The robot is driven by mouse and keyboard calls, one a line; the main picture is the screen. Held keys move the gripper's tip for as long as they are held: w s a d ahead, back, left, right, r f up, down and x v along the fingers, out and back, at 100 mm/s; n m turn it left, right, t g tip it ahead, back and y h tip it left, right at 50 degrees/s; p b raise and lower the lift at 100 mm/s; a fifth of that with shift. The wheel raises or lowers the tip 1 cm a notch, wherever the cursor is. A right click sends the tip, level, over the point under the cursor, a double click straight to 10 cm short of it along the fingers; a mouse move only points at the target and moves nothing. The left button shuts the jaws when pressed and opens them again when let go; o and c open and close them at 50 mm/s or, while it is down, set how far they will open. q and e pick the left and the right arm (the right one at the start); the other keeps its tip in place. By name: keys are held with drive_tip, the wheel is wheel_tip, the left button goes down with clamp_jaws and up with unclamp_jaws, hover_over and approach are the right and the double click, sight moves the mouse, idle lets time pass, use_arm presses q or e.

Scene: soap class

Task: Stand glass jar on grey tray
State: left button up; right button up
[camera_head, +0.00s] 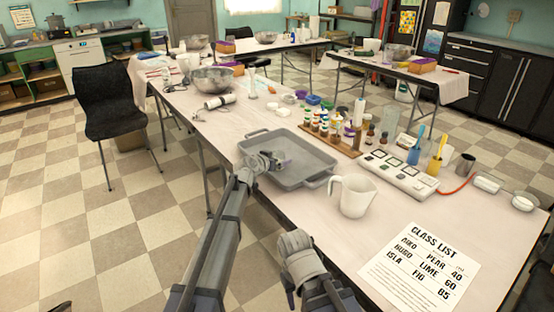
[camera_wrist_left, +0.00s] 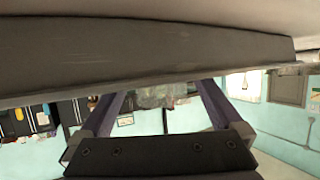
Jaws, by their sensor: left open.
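The grey tray (camera_head: 305,178) lies on the table, a shallow rectangle with handles. My left gripper (camera_head: 279,160) is over its left part, low and close to its floor. A small clear glassy thing, apparently the glass jar (camera_head: 285,156), shows at the fingertips, partly hidden by the gripper. In the left wrist view a translucent jar-like shape (camera_wrist_left: 160,95) sits between the spread fingers, beneath a dark band that is likely the tray. Whether it touches the tray floor is hard to see. My left gripper is open. My right arm is at the bottom; its fingers are not clear.
A white pitcher (camera_head: 353,196) stands just right of the tray. A rack of small bottles (camera_head: 330,130) is behind it, beside a white strip with squares (camera_head: 400,176). A class list sheet (camera_head: 422,265) lies at the front right. A metal bowl (camera_head: 212,79) is farther back.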

use_arm(q)
drive_tip(key=p+v, duration=0.4)
drive_tip(key=v, duration=0.7)
drive_tip(key=shift+s+a+r, duration=0.1)
drive_tip(key=shift+s+a, duration=0.1)
drive_tip(key=shift+s, duration=0.1)
idle(0.5)
